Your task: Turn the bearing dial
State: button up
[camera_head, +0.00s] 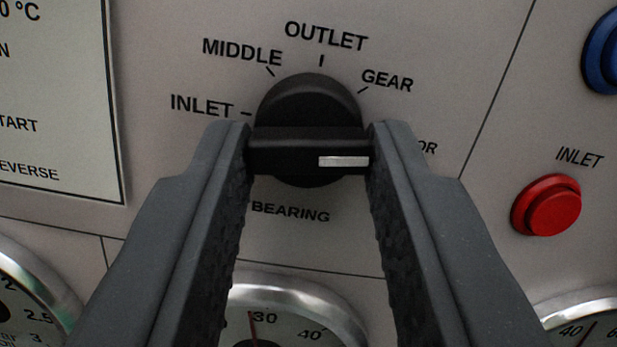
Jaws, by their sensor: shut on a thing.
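The bearing dial (308,98) is a round black knob with a raised bar handle across it, in the upper middle of the view, above the word BEARING. Its white mark (343,161) is at the right end of the handle and points right, toward a label ending in "OR" that my finger partly hides. The labels INLET, MIDDLE, OUTLET and GEAR run around the dial from left to top right. My gripper (309,146) is shut on the handle, one finger at its left end and one at its right end.
A red button (547,205) labelled INLET is at the right, with a blue button (602,52) above it, cut by the frame. Round gauges (297,290) line the bottom. A white text plate (55,100) is at the upper left. The grey panel around the dial is flat.

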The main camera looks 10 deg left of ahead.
jog(key=n+p, duration=0.1)
jog(key=n, duration=0.3)
jog(key=shift+d+n+g+y+p, duration=0.15)
jog(key=shift+n+g+y+p, duration=0.25)
jog(key=shift+n+y+p, duration=0.3)
jog(key=shift+n+y, duration=0.1)
jog(key=shift+n, duration=1.1)
jog(key=o, duration=1)
jog(key=p+v, duration=0.1)
jog(key=v, duration=0.3)
jog(key=p+v, duration=0.1)
jog(key=v, duration=0.8)
jog(key=shift+s+d+r+p, duration=0.1)
jog(key=shift+s+r+p, duration=0.2)
jog(key=shift+p, duration=0.1)
